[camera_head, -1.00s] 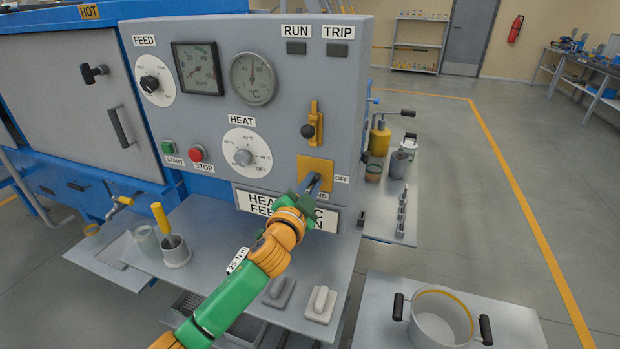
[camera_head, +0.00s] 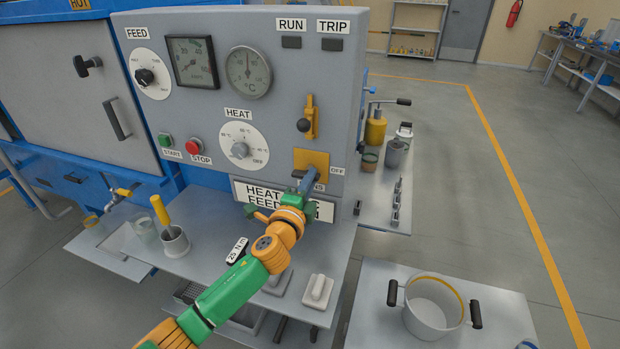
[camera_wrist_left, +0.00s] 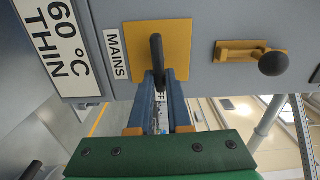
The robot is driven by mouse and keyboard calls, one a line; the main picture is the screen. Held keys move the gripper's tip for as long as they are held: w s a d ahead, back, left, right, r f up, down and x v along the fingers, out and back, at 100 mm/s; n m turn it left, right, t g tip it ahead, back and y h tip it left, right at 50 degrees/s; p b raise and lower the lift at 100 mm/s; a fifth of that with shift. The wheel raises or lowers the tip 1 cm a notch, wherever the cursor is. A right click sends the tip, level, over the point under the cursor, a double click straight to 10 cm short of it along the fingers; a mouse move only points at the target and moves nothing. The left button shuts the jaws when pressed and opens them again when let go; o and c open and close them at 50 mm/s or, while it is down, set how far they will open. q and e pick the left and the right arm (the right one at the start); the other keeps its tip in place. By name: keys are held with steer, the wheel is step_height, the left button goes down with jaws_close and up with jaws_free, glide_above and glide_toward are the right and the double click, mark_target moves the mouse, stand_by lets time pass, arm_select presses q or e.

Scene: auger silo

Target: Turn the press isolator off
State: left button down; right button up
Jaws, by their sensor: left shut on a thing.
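The isolator is a dark handle (camera_wrist_left: 157,55) on a yellow plate (camera_wrist_left: 132,60) with a MAINS label, in the left wrist view. In the head view the yellow plate (camera_head: 311,160) is low on the right of the grey panel, with an OFF label beside it. My left gripper (camera_head: 308,182) is at the plate. Its blue-grey fingers (camera_wrist_left: 160,85) are shut on the outer end of the handle. The fingers partly hide the handle in the head view, so its exact angle is hard to tell there. My right gripper is not in view.
A yellow latch with a black knob (camera_head: 304,125) sits just above the plate. The HEAT dial (camera_head: 240,150) and red STOP button (camera_head: 194,146) are to the left. A shelf (camera_head: 215,255) with a yellow-handled tool in a cup lies below. A pot (camera_head: 433,305) stands at the lower right.

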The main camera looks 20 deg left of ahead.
arm_select(q)
steer(key=shift+f+m, duration=0.15)
steer(key=shift+m, duration=0.15)
stand_by(0.4)
steer(key=c, duration=0.9)
jaws_free()
steer(key=shift+o, duration=0.2)
steer(key=s, duration=0.7)
steer(key=shift+a, duration=0.15)
